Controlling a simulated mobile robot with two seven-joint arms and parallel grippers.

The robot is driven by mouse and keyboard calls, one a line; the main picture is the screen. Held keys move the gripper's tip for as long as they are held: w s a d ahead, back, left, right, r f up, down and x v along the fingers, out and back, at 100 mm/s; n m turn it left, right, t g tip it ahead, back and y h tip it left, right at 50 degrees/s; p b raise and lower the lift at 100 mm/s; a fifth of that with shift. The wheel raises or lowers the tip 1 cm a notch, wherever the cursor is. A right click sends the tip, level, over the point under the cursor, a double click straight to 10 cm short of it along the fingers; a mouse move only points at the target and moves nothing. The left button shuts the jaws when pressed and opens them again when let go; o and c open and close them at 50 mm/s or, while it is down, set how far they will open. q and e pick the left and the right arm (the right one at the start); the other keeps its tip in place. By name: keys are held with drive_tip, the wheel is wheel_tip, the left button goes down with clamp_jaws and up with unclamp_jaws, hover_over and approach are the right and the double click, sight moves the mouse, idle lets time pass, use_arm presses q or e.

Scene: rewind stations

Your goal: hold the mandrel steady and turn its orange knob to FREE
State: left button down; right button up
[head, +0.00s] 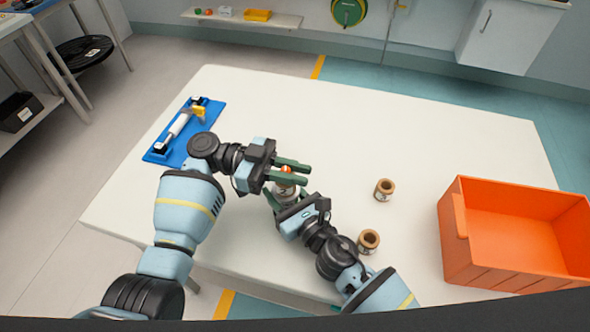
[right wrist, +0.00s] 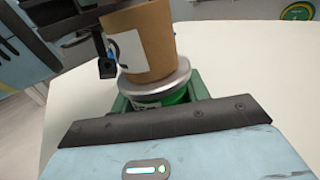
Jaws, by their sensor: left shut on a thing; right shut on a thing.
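The mandrel stands on the white table, mostly hidden by my grippers in the head view. Its orange knob (head: 286,169) shows at the top between the green fingers of my left gripper (head: 303,173), which is shut on it. My right gripper (head: 284,194) is shut low on the mandrel from the near side. In the right wrist view, the mandrel's silver flange (right wrist: 157,82) and green base (right wrist: 163,98) sit between the right fingers. A brown core (right wrist: 147,45) stands on the flange. The knob's marking is too small to read.
Two brown cores (head: 384,189) (head: 368,240) stand on the table (head: 300,105) to the right. An orange crate (head: 457,215) is at the right edge. A blue tray (head: 160,151) with a white roller lies at the left. The table's far middle is clear.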

use_arm(q)
drive_tip(key=shift+s+a+m+g+y, duration=0.15)
drive_tip(key=shift+m+g+y, duration=0.45)
drive_tip(key=shift+m+g, duration=0.65)
drive_tip(key=shift+n+g, duration=0.25)
drive_tip(key=c, duration=1.3)
unclamp_jaws()
drive_tip(key=shift+c, duration=0.2)
drive_tip(key=v, duration=1.2)
